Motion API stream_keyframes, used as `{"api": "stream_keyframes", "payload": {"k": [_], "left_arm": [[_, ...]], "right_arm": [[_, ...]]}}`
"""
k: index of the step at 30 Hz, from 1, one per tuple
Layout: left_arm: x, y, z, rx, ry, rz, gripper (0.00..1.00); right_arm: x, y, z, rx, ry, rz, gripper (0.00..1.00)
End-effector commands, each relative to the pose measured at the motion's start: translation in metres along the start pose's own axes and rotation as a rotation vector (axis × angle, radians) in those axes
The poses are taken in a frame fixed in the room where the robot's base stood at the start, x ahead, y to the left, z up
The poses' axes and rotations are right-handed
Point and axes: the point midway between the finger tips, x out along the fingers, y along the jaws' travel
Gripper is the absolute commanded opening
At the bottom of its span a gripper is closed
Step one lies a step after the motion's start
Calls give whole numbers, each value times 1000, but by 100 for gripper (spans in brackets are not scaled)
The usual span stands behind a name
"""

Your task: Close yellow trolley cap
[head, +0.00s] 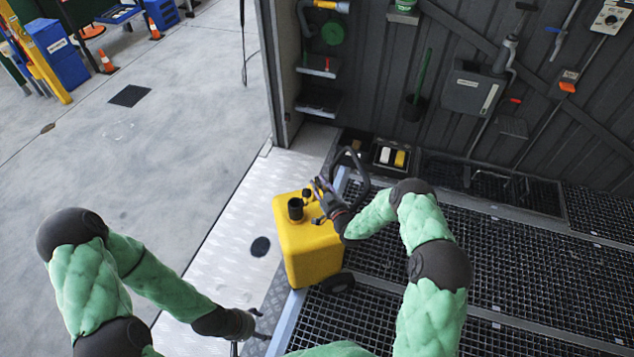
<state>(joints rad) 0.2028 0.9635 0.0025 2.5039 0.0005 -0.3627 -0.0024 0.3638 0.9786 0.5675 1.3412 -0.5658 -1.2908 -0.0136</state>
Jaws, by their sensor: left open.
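The yellow trolley (308,254) stands upright on the edge of the grated floor, with a dark wheel at its lower right. A black round filler neck (296,208) rises from its top and looks dark inside. A small dark part (307,195), possibly the cap, shows just behind the neck, apart from its mouth. My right gripper (318,190) is over the trolley's top, right beside this part; whether its fingers touch or hold it I cannot tell. My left gripper (260,324) is open and empty, low in front of the trolley and left of it.
A dark curved handle (352,172) stands behind my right gripper. A tray with white and yellow items (393,157) lies by the wall. Tools and a grey box (473,90) hang on the wall. The concrete floor (180,140) at left is largely clear.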

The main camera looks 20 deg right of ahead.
Motion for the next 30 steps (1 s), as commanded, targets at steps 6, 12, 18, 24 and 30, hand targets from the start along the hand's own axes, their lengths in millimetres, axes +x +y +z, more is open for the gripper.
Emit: {"api": "stream_keyframes", "payload": {"k": [6, 12, 18, 24, 30], "left_arm": [[6, -2, 0, 0, 0, 0, 71], [7, -2, 0, 1, 0, 0, 71], [7, -2, 0, 1, 0, 0, 71], [7, -2, 0, 1, 0, 0, 71], [7, -2, 0, 1, 0, 0, 71]], "right_arm": [[20, 0, 1, 1, -1, 0, 33], [24, 0, 0, 1, -2, 1, 33], [23, 0, 0, 1, -1, 1, 19], [23, 0, 0, 1, -1, 0, 0], [23, 0, 0, 0, 0, -1, 0]]}}
